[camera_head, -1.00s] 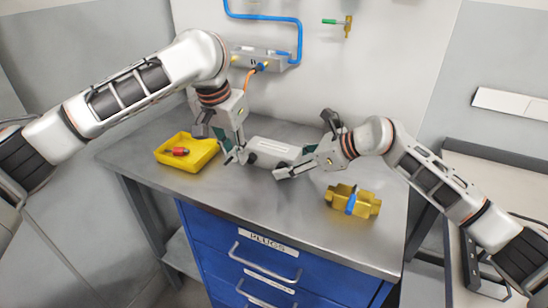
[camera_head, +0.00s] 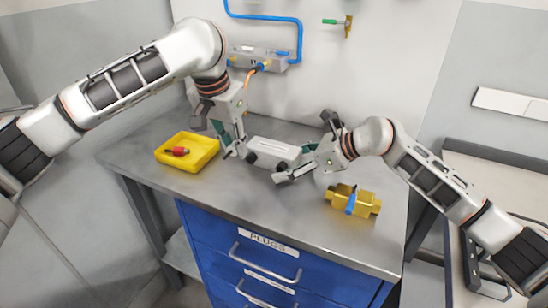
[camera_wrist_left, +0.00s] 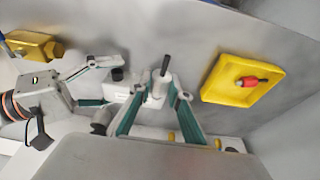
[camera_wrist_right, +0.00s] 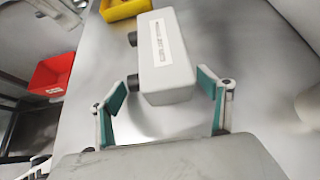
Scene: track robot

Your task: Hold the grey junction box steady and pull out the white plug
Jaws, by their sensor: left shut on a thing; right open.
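The grey junction box (camera_head: 268,149) lies on the metal bench, with a label and dark round fittings on its side. It also shows in the right wrist view (camera_wrist_right: 166,60). My left gripper (camera_head: 236,151) is at its left end, shut on the white plug (camera_wrist_left: 157,90), which has a dark stem. The plug is hard to make out in the head view. Whether it still touches the box, I cannot tell. My right gripper (camera_head: 293,168) is open at the box's right end. Its fingers (camera_wrist_right: 162,84) stand on either side of that end, with room at the left finger.
A yellow tray (camera_head: 212,146) with a red plug (camera_head: 180,151) stands at the left. A brass-coloured fitting with a blue lever (camera_head: 351,203) stands at the right front. A wall-mounted manifold (camera_head: 273,61) with blue tubing is behind.

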